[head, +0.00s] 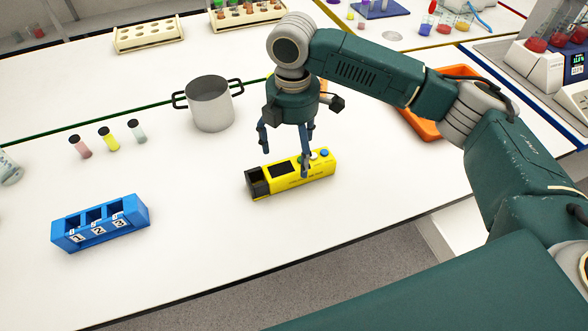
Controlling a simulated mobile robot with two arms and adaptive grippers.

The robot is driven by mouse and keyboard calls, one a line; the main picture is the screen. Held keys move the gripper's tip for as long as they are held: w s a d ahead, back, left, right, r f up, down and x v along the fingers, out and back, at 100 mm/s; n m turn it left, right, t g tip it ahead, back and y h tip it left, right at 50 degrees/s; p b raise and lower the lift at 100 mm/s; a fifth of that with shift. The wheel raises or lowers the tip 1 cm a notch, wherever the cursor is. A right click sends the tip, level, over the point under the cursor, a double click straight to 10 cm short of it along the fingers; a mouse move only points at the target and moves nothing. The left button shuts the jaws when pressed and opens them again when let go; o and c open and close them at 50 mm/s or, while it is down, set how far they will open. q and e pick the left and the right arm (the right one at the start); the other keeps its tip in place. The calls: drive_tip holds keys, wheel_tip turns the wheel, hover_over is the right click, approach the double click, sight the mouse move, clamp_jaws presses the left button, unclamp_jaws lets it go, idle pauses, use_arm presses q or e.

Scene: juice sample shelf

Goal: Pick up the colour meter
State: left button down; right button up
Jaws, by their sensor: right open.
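The colour meter (289,179), a yellow bar with a dark screen, a black left end and small buttons, lies on the white bench. My right gripper (285,162) points down above it with its fingers apart and nothing between them. One finger shows behind the meter on its left, and the other overlaps the meter near its buttons. I cannot tell whether that finger touches it. My left gripper is not in view.
A blue numbered rack (128,222) stands at the left. Several small capped vials (109,138) stand behind it. A grey pot (210,104) stands behind the meter. An orange tray (425,125) lies behind my right arm. The bench's front edge runs below the meter.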

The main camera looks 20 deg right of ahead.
sight(292, 161)
wheel_tip(292, 161, down, 4)
drive_tip(key=shift+s+a+r+p, duration=0.1)
drive_tip(key=shift+a+p, duration=0.05)
drive_tip(key=shift+p, duration=0.45)
drive_tip(key=shift+f, duration=0.5)
drive_tip(key=c, duration=1.6)
drive_tip(key=shift+o, duration=0.2)
drive_tip(key=shift+r, duration=0.1)
